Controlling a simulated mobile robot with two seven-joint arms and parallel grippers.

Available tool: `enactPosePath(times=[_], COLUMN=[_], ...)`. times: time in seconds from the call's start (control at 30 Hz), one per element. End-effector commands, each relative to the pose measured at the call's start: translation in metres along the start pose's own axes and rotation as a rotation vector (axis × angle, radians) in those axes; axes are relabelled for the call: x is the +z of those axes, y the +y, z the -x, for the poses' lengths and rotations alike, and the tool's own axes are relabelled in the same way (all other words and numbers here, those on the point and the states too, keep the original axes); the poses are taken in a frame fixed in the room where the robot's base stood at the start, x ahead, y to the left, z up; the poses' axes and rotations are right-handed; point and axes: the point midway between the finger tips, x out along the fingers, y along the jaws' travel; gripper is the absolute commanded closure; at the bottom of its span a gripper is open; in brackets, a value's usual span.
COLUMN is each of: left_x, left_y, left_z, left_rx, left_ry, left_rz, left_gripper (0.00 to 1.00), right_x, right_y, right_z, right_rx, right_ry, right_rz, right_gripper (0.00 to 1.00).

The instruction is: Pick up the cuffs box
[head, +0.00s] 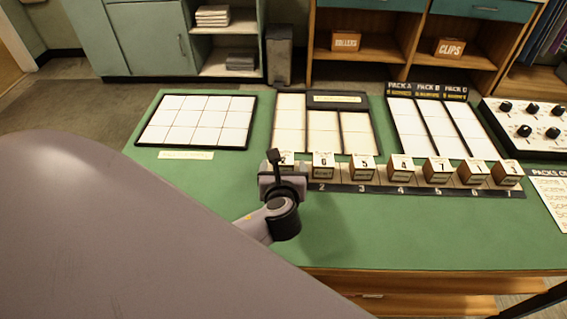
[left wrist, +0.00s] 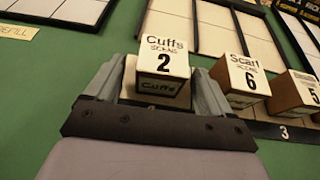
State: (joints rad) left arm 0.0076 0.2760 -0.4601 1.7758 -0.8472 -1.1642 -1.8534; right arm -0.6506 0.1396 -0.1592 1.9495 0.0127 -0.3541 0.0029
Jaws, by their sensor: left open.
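The cuffs box (left wrist: 163,62) is a small brown box with a cream label reading "Cuffs" and "2". In the left wrist view it stands between the two fingers of my open left gripper (left wrist: 160,78), one finger on each side. I cannot tell whether either finger touches it. In the head view my left gripper (head: 283,180) is at the left end of the numbered row and hides most of the cuffs box (head: 287,157). My right gripper does not show.
The scarf box (left wrist: 245,80) stands close to the right of the cuffs box. Several similar boxes continue along the numbered strip (head: 385,189). Divided white trays (head: 248,122) lie behind on the green table. The green surface in front of the row (head: 420,235) is clear.

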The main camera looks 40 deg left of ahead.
Motion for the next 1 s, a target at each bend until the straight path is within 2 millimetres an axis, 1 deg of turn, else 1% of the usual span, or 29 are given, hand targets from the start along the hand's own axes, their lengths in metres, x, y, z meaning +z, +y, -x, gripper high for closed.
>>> enactPosePath(times=[0.03,0.1,0.37,0.4,0.47,0.5,0.53,0.57,0.83,1.0], left_x=[0.0,0.0,0.0,0.0,0.0,0.0,0.0,0.0,0.001,0.011], left_y=[0.0,0.0,0.0,0.0,0.0,0.0,0.0,0.0,0.0,0.0], left_z=[-0.006,-0.01,-0.012,-0.012,-0.012,-0.012,-0.012,-0.012,-0.011,-0.008], left_rx=[0.001,-0.001,-0.001,-0.001,-0.001,-0.001,-0.001,-0.001,-0.001,-0.001], left_ry=[-0.001,0.0,0.001,0.001,0.001,0.001,0.001,0.001,0.0,-0.002], left_rz=[0.0,0.001,0.001,0.001,0.001,0.001,0.001,0.001,0.001,0.002], left_gripper=[0.17,0.17,0.17,0.3,0.5,0.63,0.72,0.75,0.74,0.74], right_x=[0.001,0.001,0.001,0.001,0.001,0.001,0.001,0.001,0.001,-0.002], right_y=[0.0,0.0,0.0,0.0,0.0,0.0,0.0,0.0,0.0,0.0], right_z=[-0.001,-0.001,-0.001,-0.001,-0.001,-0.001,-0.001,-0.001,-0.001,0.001], right_rx=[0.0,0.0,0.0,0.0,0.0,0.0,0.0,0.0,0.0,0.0], right_ry=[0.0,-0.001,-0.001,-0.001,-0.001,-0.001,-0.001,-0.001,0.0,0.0], right_rz=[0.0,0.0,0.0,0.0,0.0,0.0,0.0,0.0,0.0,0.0], right_gripper=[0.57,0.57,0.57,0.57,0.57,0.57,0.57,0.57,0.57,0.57])
